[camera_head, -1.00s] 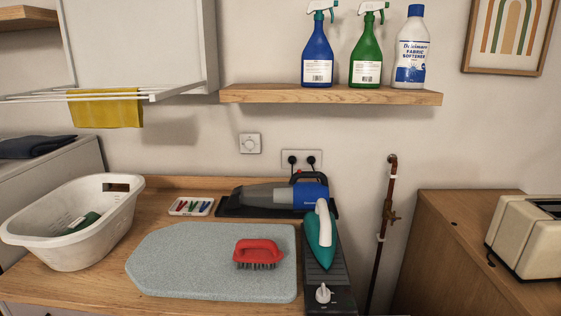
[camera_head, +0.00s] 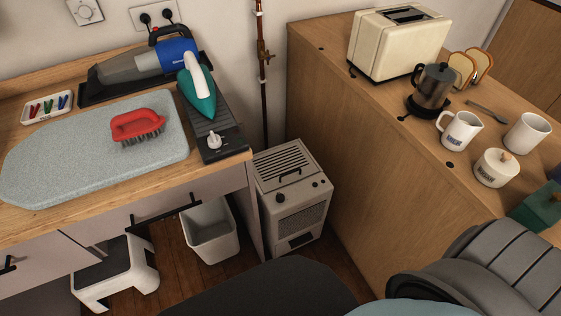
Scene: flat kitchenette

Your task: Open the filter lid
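A white box-shaped appliance (camera_head: 292,208) stands on the floor in the gap between two wooden counters. Its top has a slotted panel (camera_head: 281,165) with a small dark handle (camera_head: 289,178), lying flat and closed; I cannot tell for sure that this is the filter lid. Small knobs sit along the top's front edge, and a dark grille covers much of the front. Neither of my grippers is in view.
A white bin (camera_head: 211,232) and a step stool (camera_head: 118,277) stand left of the appliance. The right counter (camera_head: 335,120) holds a toaster (camera_head: 398,42), kettle (camera_head: 433,88) and mugs. An iron (camera_head: 196,87) sits near the left counter's edge. A pipe (camera_head: 264,85) runs behind.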

